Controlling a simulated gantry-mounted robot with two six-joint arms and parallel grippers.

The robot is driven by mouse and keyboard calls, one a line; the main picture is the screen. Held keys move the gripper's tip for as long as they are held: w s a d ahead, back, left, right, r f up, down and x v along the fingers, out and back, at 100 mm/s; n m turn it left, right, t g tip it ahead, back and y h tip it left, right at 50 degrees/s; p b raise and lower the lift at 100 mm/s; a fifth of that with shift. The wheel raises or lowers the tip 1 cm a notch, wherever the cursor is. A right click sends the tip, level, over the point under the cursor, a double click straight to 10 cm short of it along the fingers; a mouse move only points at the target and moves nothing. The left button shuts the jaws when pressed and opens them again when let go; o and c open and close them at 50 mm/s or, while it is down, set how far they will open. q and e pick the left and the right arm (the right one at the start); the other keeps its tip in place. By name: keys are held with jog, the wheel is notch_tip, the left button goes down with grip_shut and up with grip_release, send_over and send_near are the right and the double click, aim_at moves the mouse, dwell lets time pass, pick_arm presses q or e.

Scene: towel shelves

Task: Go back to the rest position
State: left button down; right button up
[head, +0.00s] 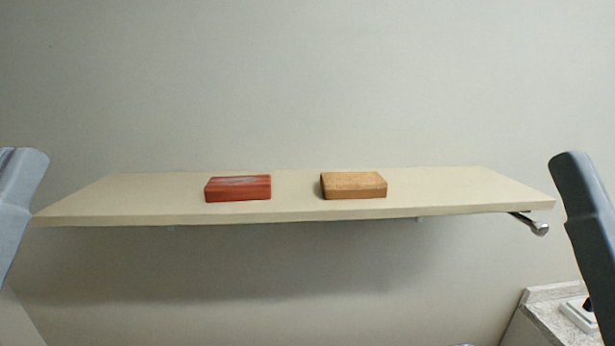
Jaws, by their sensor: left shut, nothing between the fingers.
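On the right edge only a grey link of my right arm shows; the right gripper is out of view. Neither arm touches the things on the shelf.
A red block-like bundle (238,188) and an orange-tan one (353,186) lie apart on the cream wall shelf. A metal rod end (538,228) sticks out under its right end. A counter (545,312) stands at lower right. Shelf ends are clear.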

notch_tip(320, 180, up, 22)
jog(key=p, duration=1.9)
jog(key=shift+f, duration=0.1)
